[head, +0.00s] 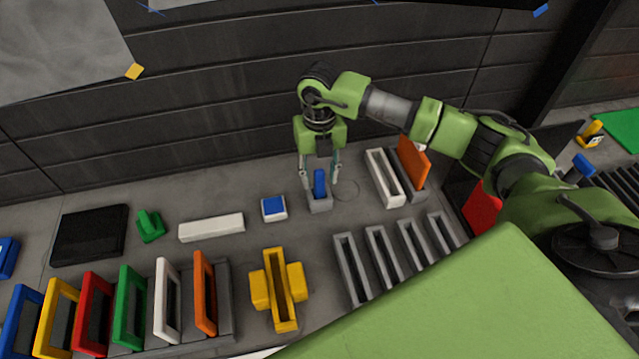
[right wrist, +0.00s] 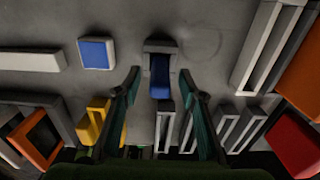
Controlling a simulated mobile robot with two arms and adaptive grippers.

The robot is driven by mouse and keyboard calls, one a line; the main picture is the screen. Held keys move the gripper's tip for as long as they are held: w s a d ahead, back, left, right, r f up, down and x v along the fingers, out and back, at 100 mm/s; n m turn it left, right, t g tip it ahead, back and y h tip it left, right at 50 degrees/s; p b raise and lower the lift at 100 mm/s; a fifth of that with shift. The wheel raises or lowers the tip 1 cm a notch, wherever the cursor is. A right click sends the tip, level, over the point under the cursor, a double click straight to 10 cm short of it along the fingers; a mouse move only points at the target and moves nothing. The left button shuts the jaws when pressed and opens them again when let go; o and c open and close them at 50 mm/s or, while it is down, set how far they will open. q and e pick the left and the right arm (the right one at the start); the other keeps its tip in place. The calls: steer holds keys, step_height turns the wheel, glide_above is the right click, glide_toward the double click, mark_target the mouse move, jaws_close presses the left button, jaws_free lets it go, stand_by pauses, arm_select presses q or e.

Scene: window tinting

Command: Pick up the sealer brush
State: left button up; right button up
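The task's sealer brush appears to be the blue upright piece (head: 319,183) standing in a small grey holder (head: 320,205) on the grey table. My right gripper (head: 319,184) hangs over it, pointing down, with one finger on each side of the blue piece. The fingers are apart, and gaps show between them and the blue piece. In the right wrist view the blue piece (right wrist: 160,76) lies between the open fingertips (right wrist: 163,82), in front of the grey holder (right wrist: 160,46). The lower end of the blue piece is hidden in the holder. My left gripper is not in view.
A blue-and-white block (head: 273,208) stands left of the holder, and a white bar (head: 211,228) lies beyond it. A white slotted frame (head: 384,178) and an orange panel (head: 413,158) stand to the right. Yellow (head: 280,290) and grey slotted holders (head: 351,268) are nearer.

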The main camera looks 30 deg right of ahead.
jaws_close()
steer(key=shift+r, duration=0.1)
